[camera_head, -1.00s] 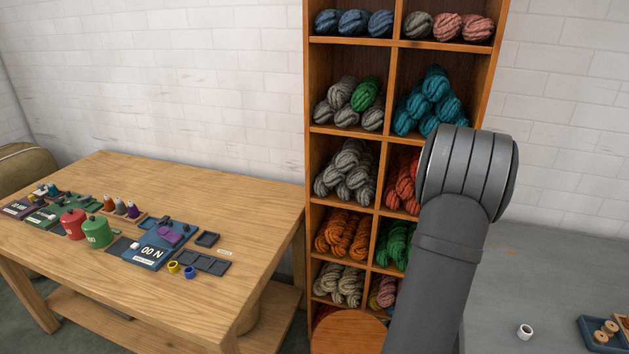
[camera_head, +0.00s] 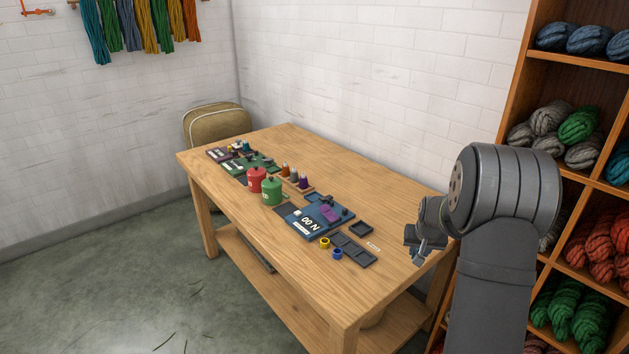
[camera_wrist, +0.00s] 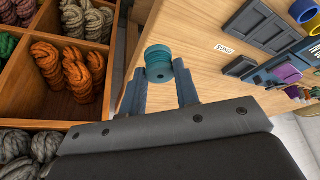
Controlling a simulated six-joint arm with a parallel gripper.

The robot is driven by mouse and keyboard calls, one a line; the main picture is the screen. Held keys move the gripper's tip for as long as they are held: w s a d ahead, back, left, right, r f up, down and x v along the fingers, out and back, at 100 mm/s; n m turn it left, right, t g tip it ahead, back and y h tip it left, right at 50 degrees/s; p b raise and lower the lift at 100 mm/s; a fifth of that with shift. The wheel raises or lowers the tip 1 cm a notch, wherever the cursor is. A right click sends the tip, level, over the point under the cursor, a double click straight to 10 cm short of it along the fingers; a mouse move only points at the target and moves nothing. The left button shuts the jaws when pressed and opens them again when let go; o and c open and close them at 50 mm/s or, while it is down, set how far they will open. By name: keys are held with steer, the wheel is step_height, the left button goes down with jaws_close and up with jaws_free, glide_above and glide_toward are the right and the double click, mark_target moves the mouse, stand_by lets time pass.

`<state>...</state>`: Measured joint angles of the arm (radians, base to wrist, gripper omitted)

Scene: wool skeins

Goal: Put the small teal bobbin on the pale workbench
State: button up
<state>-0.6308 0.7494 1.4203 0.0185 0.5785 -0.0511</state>
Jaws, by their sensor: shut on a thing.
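The small teal bobbin (camera_wrist: 158,64) is held between the two fingers of my gripper (camera_wrist: 160,85) in the wrist view. In the head view my gripper (camera_head: 418,250) shows beside the right end of the pale wooden workbench (camera_head: 345,290); the bobbin is hard to make out there. In the wrist view the workbench top (camera_wrist: 200,30) lies beyond and below the bobbin. The bobbin appears apart from the surface.
The wool shelf (camera_head: 515,85) stands close on the right. The bench's back right is clear.

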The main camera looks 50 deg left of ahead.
steer(key=s+a+r+n, duration=0.1)
steer(key=s+a, duration=0.3)
steer(key=a, duration=0.2)
steer(key=s+a+r+n, duration=0.1)
steer(key=s+a+n, duration=0.15)
steer(key=a, duration=0.45)
steer(key=g+y, duration=0.1)
glide_above(300, 252)
steer(key=d, duration=0.2)
steer(key=shift+n, duration=0.45)
steer(key=f, duration=0.5)
steer(key=shift+s+f, duration=0.35)
steer(key=shift+f, duration=0.05)
steer(key=shift+s+a+f, duration=0.15)
steer(key=shift+f, duration=1.95)
steer(key=shift+f, duration=0.1)
steer(key=o, duration=0.5)
steer(key=shift+f, duration=0.1)
steer(key=o, duration=0.4)
steer(key=shift+o, duration=0.2)
